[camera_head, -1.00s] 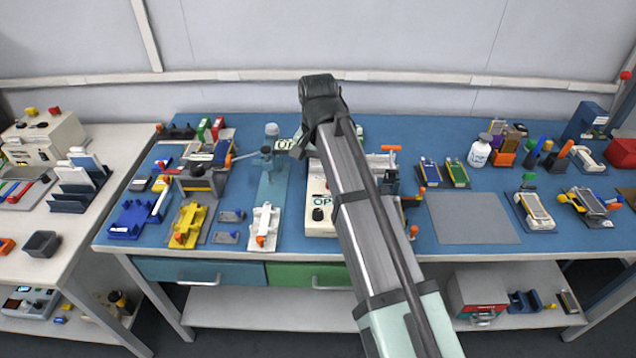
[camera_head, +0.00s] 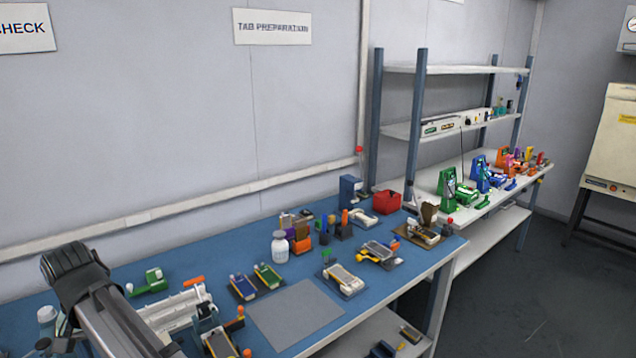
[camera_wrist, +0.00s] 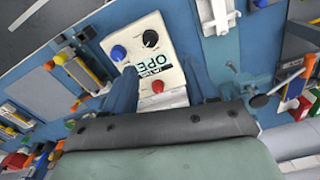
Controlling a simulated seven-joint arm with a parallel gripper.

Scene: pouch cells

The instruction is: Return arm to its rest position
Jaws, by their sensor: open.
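My arm (camera_head: 105,305) shows at the lower left of the head view, with its dark upper joint (camera_head: 75,270) over the left end of the blue workbench (camera_head: 215,250). My gripper is outside the head view. In the wrist view, the two dark blue fingers of my gripper (camera_wrist: 160,66) stand apart, with nothing held between them. Beyond them lies a white control box (camera_wrist: 147,52) with blue, black and red knobs and a partly hidden label reading "OPE". I cannot tell the exact gap between fingers and box.
A shelved bench (camera_head: 440,130) with colourful devices stands at the right.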

